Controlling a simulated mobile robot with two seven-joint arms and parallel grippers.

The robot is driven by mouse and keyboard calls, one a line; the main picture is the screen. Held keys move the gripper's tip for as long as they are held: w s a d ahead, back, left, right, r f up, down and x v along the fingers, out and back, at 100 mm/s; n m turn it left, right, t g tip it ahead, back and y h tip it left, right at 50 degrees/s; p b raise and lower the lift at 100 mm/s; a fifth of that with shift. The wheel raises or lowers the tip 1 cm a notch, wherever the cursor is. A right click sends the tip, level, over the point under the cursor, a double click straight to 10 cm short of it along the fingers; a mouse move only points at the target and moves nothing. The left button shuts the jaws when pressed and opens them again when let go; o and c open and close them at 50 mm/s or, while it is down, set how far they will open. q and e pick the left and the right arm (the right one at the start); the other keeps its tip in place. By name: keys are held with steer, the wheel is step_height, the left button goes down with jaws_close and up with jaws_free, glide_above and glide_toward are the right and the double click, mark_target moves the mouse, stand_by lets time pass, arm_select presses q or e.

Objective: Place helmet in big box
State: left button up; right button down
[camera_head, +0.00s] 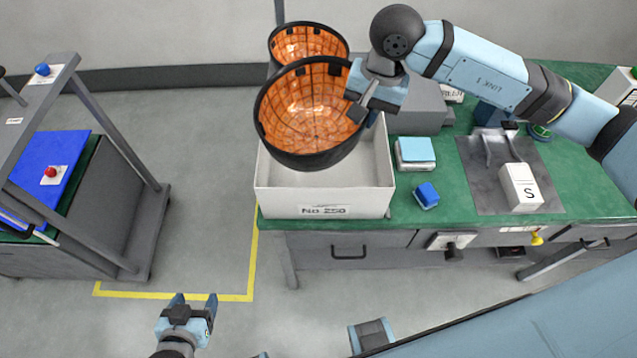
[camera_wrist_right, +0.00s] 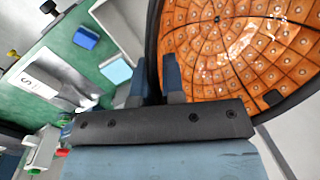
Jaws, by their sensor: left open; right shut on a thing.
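The helmet (camera_head: 309,113) is a black shell with an orange, grid-lined inside that faces my head camera. My right gripper (camera_head: 362,108) is shut on its right rim and holds it up over the big white box (camera_head: 326,211), labelled "No 250". The helmet hides part of the box's opening. In the right wrist view the helmet (camera_wrist_right: 235,50) fills the upper right, its rim at the fingers. My left gripper (camera_head: 193,299) is open and empty, low over the floor, away from the box.
A similar orange-lined shell (camera_head: 308,41) shows behind the helmet. Right of the box, the green bench (camera_head: 420,206) carries a light blue and white block (camera_head: 415,152), a blue block (camera_head: 427,195) and a white "S" box (camera_head: 521,187). A grey rack (camera_head: 130,160) stands left.

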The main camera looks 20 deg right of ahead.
steer(key=shift+w+a+f+m+b, duration=0.15)
steer(key=shift+f+m+b, duration=0.35)
steer(key=shift+m, duration=0.5)
steer(key=shift+r+m+t+b, duration=0.15)
steer(key=shift+m+t+b, duration=0.2)
steer(key=shift+m, duration=0.85)
steer(key=shift+d+f, duration=0.2)
steer(key=shift+d, duration=0.05)
arm_select(q)
steer(key=shift+w+f+p, duration=0.1)
steer(key=shift+f+p, duration=0.4)
steer(key=shift+p, duration=0.3)
arm_select(e)
step_height(320, 180, down, 19)
steer(key=shift+f, duration=0.1)
